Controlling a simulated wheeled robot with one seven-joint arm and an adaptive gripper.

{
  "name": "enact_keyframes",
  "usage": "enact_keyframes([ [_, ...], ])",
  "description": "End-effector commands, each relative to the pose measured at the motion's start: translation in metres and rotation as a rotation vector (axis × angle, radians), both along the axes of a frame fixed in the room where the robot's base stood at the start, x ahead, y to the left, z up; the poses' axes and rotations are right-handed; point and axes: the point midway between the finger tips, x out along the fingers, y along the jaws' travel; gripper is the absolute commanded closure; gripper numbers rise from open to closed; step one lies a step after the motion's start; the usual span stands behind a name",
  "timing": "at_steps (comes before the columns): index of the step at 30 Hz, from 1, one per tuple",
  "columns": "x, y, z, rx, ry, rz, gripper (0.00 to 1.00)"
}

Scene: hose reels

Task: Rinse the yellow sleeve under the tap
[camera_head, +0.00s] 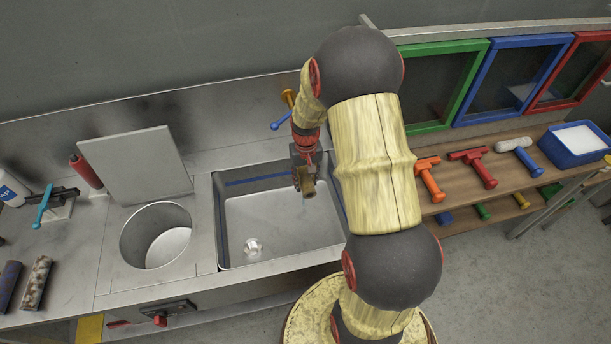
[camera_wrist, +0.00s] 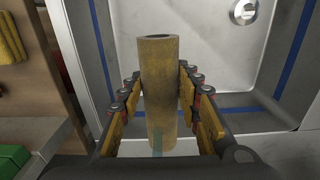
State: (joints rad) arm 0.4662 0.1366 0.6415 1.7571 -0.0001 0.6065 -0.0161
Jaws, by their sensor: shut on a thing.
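The yellow sleeve (camera_wrist: 159,85) is a short hollow tube with dark, dirty-looking patches. In the wrist view it stands out between the two fingers of my gripper (camera_wrist: 160,110), which is shut on it. In the head view the sleeve (camera_head: 308,188) is small and dark below my gripper (camera_head: 303,172), over the right part of the metal sink (camera_head: 228,245). A tap with a blue lever (camera_head: 281,120) and an orange part (camera_head: 289,98) stands behind the sink, partly hidden by my arm. I cannot tell whether water runs.
Left of the sink are a round opening (camera_head: 130,240), a grey board (camera_head: 136,168), a red-handled tool (camera_head: 86,172) and two dirty sleeves (camera_head: 37,283). A wooden shelf (camera_head: 470,200) on the right holds coloured squeegees and a blue tub (camera_head: 577,152). The sink's left side is clear.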

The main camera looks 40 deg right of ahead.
Motion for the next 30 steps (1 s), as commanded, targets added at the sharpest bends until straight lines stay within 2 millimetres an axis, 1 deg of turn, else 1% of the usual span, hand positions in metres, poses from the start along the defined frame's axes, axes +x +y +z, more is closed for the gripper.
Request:
enact_keyframes([
  [4, -0.0020, -0.0043, 0.0003, 0.000, 0.000, -0.002, 0.92],
  [12, -0.0021, -0.0049, 0.0001, 0.000, 0.000, 0.000, 0.92],
  [24, 0.0014, 0.0026, 0.0003, 0.000, 0.000, 0.002, 0.92],
  [30, 0.0015, 0.0026, 0.0001, 0.000, 0.000, 0.001, 0.92],
])
